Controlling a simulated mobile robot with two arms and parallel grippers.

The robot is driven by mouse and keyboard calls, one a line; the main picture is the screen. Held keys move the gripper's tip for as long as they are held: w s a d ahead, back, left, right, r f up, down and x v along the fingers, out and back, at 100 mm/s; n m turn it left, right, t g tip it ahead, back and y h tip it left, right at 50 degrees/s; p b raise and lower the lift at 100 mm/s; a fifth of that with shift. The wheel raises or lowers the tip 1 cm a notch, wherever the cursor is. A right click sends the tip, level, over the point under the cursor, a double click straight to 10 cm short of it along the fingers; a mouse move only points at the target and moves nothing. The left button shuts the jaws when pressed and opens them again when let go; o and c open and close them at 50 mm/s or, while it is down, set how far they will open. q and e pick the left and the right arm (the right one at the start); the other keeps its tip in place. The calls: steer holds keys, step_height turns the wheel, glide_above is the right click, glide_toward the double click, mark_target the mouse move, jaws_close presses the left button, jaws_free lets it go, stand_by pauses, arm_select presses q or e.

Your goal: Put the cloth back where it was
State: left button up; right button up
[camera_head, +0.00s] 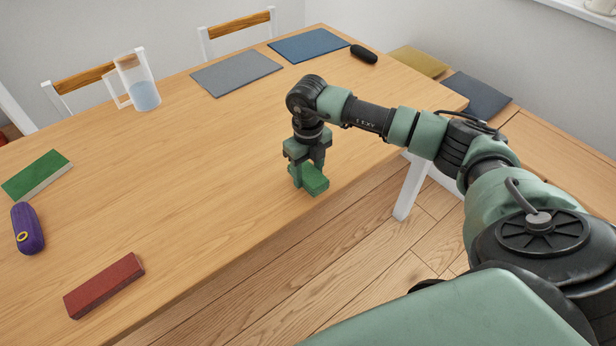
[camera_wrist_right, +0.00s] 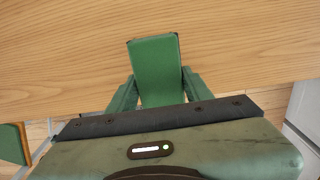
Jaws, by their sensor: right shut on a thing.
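My right gripper (camera_head: 307,165) is shut on a green, flat, folded-looking piece, which I take to be the cloth (camera_head: 315,182). It is at the table's front edge, right of the middle of the head view. In the right wrist view the cloth (camera_wrist_right: 155,68) sticks out between the two fingers of the right gripper (camera_wrist_right: 160,90), with the wooden tabletop behind it. The fingers cover part of its sides. I cannot tell whether the cloth touches the table. My left gripper is not in view.
The wooden table (camera_head: 190,170) is clear around the gripper. A red block (camera_head: 104,286), a purple case (camera_head: 27,229), a green-and-white block (camera_head: 37,175) and a jug (camera_head: 140,85) stand left. Grey (camera_head: 237,72) and blue (camera_head: 309,45) mats and a black object (camera_head: 364,54) lie at the back.

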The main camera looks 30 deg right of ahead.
mark_target(308, 172)
steer(key=shift+f, duration=1.15)
steer(key=shift+f, duration=0.2)
steer(key=o, duration=1.3)
steer(key=shift+r, duration=0.1)
step_height(308, 172, up, 12)
steer(key=shift+r+b, duration=0.15)
steer(key=shift+b, duration=0.25)
